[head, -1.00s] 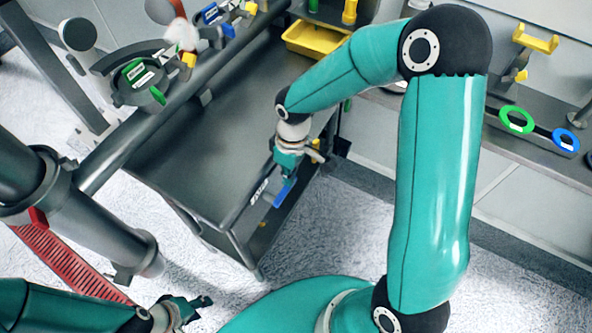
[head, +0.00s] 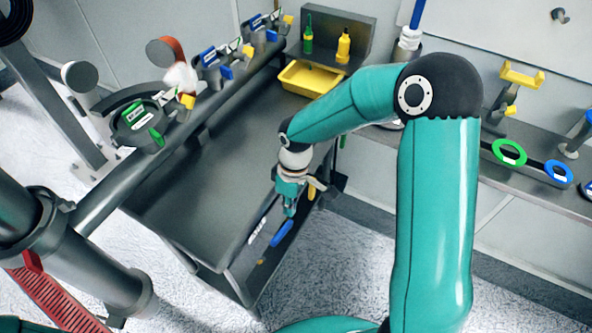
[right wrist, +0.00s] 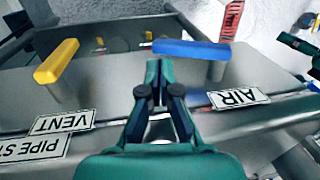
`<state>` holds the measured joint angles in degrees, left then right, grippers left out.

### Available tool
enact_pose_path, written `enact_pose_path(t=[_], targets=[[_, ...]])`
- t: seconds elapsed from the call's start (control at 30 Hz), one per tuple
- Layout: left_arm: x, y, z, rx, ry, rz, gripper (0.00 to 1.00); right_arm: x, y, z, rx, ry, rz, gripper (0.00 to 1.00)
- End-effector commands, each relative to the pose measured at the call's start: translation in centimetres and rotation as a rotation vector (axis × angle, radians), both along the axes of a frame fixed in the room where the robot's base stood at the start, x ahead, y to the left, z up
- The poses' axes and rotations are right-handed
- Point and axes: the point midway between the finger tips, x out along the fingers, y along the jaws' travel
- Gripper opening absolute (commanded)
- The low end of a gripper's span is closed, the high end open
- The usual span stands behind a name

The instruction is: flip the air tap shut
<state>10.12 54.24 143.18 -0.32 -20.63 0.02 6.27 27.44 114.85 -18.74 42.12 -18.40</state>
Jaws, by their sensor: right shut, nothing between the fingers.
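The air tap has a blue lever handle (head: 282,233) on the front of the grey cart, beside a white label. In the right wrist view the blue handle (right wrist: 192,49) lies crosswise, above the AIR label (right wrist: 238,97). My right gripper (head: 290,212) is shut and empty, pointing down near the handle's upper end. In the right wrist view its fingertips (right wrist: 158,68) are close to the handle's left end; I cannot tell if they touch. My left gripper is outside the head view; a dark teal part at the wrist view's right edge may belong to it.
A yellow lever (right wrist: 57,62) stands beside the VENT label (right wrist: 62,122), left of the blue one in the wrist view. The cart top (head: 215,185) is mostly bare, with a yellow tray (head: 312,80) at its back. A thick grey pipe runs along its left side.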

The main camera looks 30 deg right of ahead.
Motion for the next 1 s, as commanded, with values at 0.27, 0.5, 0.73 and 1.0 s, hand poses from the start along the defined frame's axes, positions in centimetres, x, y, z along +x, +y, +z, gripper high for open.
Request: enact_pose_path(t=[0.27, 0.5, 0.73, 1.0], targets=[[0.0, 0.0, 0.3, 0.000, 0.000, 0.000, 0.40, 1.3, -2.3, 5.6, -0.001, -0.007, -0.002, 0.00], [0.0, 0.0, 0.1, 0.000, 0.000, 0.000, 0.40, 1.9, -3.6, 9.0, 0.000, -0.004, 0.000, 0.00], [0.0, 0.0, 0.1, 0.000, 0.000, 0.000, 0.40, 2.1, -4.0, 9.9, 0.000, 0.001, 0.002, 0.00], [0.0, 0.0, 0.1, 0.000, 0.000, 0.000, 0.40, 2.1, -4.0, 9.9, 0.000, 0.000, 0.003, 0.00]])
